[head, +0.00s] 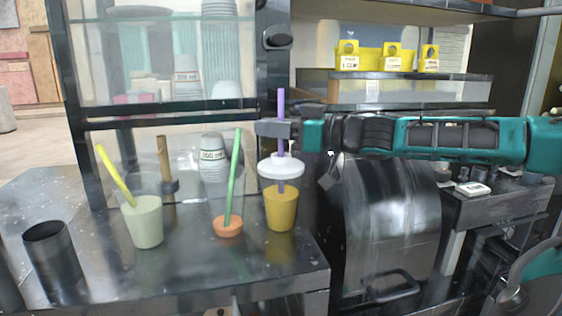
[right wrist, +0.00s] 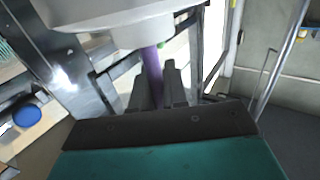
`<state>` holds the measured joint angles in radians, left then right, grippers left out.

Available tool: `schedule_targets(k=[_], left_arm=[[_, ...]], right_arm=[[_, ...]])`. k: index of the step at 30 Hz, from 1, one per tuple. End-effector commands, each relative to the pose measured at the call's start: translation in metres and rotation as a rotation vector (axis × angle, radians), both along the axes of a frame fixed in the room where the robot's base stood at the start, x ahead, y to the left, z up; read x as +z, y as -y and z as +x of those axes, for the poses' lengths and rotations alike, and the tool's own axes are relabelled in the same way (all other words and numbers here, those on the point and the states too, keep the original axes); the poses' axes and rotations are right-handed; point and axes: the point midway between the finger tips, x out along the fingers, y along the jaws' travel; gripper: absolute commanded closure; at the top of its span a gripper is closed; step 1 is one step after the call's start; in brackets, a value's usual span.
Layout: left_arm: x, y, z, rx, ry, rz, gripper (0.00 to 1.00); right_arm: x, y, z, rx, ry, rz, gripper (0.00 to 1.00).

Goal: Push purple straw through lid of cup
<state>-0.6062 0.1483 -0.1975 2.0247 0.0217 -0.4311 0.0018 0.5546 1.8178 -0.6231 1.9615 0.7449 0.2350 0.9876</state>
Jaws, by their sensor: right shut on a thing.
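The purple straw (head: 281,103) stands upright above the white lid (head: 281,169) of a clear cup with yellow-orange drink (head: 281,210). A short purple length also shows below the lid, so the straw passes through it. How deep its tip sits in the drink is hidden. My right gripper (head: 275,129) reaches in from the right and is shut on the straw, a little above the lid. In the right wrist view the straw (right wrist: 153,67) runs between the two fingers (right wrist: 157,90), with the white lid (right wrist: 105,22) close by. My left gripper is out of view.
Left of the cup, a green straw (head: 235,175) leans in a cup with orange drink (head: 228,227). A yellow straw (head: 115,173) leans in a pale green cup (head: 146,222). A dark empty container (head: 53,254) stands at the left. The metal counter (head: 190,285) is bare in front.

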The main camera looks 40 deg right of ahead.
Motion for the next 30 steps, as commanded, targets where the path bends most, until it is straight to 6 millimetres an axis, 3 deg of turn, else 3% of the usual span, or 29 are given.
schedule_targets(k=[6,18,19,27,30], left_arm=[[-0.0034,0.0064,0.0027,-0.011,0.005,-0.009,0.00],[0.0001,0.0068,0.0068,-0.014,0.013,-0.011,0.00],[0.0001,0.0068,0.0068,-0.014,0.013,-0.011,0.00],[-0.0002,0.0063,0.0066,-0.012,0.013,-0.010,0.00],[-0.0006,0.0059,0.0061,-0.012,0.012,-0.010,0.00]], right_arm=[[-0.0125,-0.0002,0.0000,0.000,0.001,0.000,1.00],[-0.0144,-0.0001,0.0000,0.000,0.001,0.000,1.00],[-0.0145,-0.0001,0.0000,0.000,0.001,0.000,0.85],[-0.0145,0.0000,0.0000,0.000,0.000,0.000,0.59],[-0.0145,0.0000,0.0000,0.000,0.000,0.000,0.57]])
